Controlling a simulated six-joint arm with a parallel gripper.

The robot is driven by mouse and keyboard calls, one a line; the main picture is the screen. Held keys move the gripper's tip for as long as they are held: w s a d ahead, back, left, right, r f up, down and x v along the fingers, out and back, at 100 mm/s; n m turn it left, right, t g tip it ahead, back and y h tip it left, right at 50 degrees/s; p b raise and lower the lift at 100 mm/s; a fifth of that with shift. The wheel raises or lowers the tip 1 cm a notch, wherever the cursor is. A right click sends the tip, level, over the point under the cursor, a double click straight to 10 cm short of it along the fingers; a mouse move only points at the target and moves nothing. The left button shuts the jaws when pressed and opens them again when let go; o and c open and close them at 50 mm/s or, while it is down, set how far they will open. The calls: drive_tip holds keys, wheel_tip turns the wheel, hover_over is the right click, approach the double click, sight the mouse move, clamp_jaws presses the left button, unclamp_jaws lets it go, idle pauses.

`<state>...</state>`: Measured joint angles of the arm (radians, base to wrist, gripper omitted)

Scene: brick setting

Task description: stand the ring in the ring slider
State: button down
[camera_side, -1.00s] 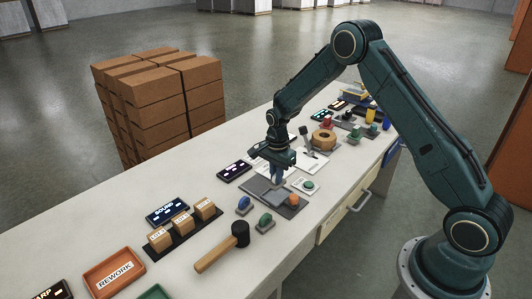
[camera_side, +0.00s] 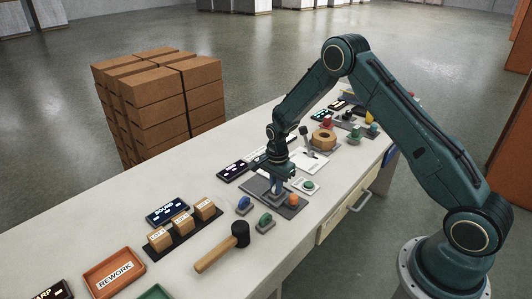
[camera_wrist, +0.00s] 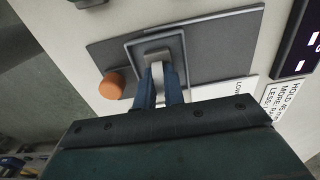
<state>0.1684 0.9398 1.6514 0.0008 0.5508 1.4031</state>
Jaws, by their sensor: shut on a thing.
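My gripper (camera_wrist: 160,88) points down over a dark grey plate (camera_wrist: 215,48), its two blue fingers close together. A pale, narrow piece (camera_wrist: 158,78), apparently the ring seen edge-on, is between the fingers. A small grey block (camera_wrist: 156,57) is just past the fingertips, inside a square raised frame (camera_wrist: 182,42) on the plate; this looks like the ring slider. I cannot tell whether the ring touches it. In the side view my gripper (camera_side: 278,188) is low over the same plate (camera_side: 252,187), and its fingers hide the ring.
An orange knob (camera_wrist: 111,85) stands on the plate beside the frame. A blue piece (camera_side: 243,205), a green piece (camera_side: 265,222) and a mallet (camera_side: 222,247) lie nearby. A dark display (camera_side: 232,171) and a white card lie close behind and beside the plate.

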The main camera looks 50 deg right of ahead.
drive_tip(key=c, duration=1.5)
unclamp_jaws()
wheel_tip(320, 180, up, 12)
drive_tip(key=shift+r, duration=0.2)
